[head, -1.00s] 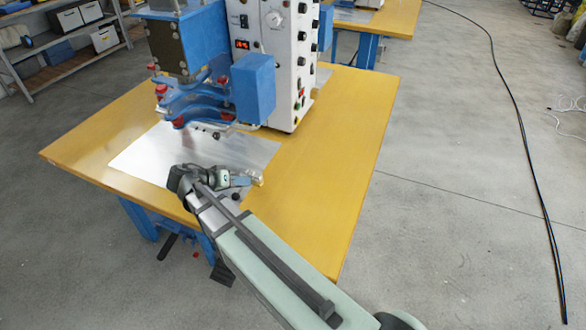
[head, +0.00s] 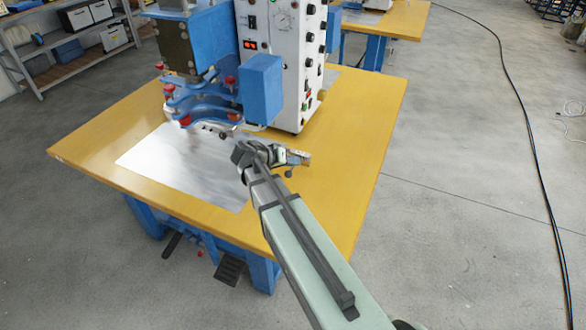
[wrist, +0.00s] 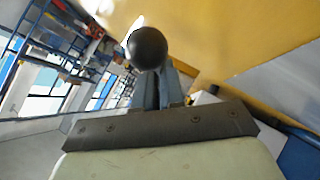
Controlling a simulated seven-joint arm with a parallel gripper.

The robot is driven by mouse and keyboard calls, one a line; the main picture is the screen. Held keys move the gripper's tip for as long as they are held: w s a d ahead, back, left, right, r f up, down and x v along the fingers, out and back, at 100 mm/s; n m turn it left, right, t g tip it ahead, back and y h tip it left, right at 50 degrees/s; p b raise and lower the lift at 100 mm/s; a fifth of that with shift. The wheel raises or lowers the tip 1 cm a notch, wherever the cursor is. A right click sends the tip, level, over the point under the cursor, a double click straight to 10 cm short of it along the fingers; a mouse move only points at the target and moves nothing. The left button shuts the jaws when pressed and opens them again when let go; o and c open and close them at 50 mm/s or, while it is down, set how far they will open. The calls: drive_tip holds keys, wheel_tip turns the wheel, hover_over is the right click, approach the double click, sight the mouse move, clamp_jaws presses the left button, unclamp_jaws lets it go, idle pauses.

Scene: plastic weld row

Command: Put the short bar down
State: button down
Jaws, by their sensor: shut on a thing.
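My gripper (head: 290,157) is shut on the short bar (head: 305,158), a small pale metal piece mostly hidden by the jaws in the head view. A dark round knob (head: 289,173) shows beside the jaws and seems to belong to the bar. In the wrist view the knob (wrist: 147,48) stands large in front of the grey fingers (wrist: 158,90), and the bar itself cannot be made out. The gripper is over bare yellow tabletop (head: 345,150), right of the shiny sheet (head: 160,165). I cannot tell whether the bar touches the table.
The blue and white welding machine (head: 285,60) stands behind my gripper. Its blue clamp arms with red knobs (head: 205,103) hang over the sheet's back part. The tabletop to the right of my gripper is clear. A shelf (head: 70,45) stands far left.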

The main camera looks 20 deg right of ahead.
drive_tip(key=shift+w+d, duration=0.1)
drive_tip(key=shift+d, duration=0.15)
drive_tip(key=shift+f, duration=1.75)
drive_tip(key=shift+f, duration=0.1)
drive_tip(key=c, duration=1.2)
unclamp_jaws()
drive_tip(key=shift+c, duration=0.2)
drive_tip(key=shift+a+r, duration=0.1)
drive_tip(key=shift+r, duration=0.1)
drive_tip(key=v, duration=1.1)
drive_tip(key=shift+a+r, duration=0.2)
drive_tip(key=shift+a, duration=0.15)
